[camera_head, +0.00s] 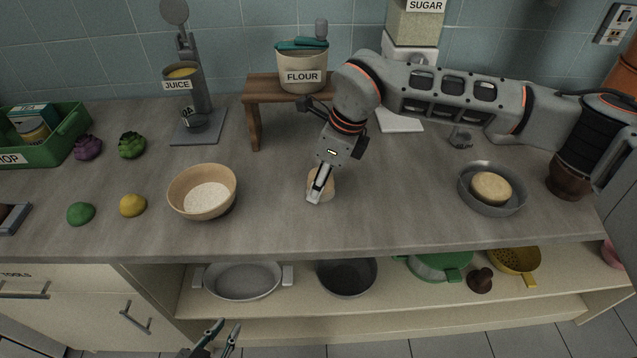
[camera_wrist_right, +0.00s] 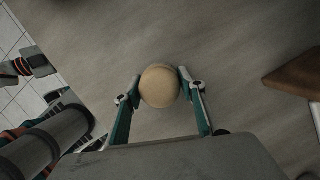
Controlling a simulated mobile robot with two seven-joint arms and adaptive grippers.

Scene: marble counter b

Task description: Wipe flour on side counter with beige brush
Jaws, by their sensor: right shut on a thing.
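My right gripper (camera_head: 318,192) reaches down to the middle of the counter and is shut on a rounded beige thing, which I take for the beige brush (camera_head: 330,184). In the right wrist view, the brush (camera_wrist_right: 159,88) sits between the two fingertips, showing as a smooth ball shape. I cannot tell whether it touches the counter (camera_head: 400,205). My left gripper (camera_head: 226,331) is low in front of the shelves, empty, its fingers apart. I cannot make out loose flour on the counter. A crock labelled FLOUR (camera_head: 302,72) stands on a small wooden stand (camera_head: 256,98).
A tan bowl (camera_head: 180,199) with pale contents stands left of my right gripper. A grey bowl (camera_head: 466,196) holding a round beige thing (camera_head: 491,187) stands at right. A yellow (camera_head: 133,205) and a green item (camera_head: 81,213) lie at left. The counter between the bowls is mostly clear.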

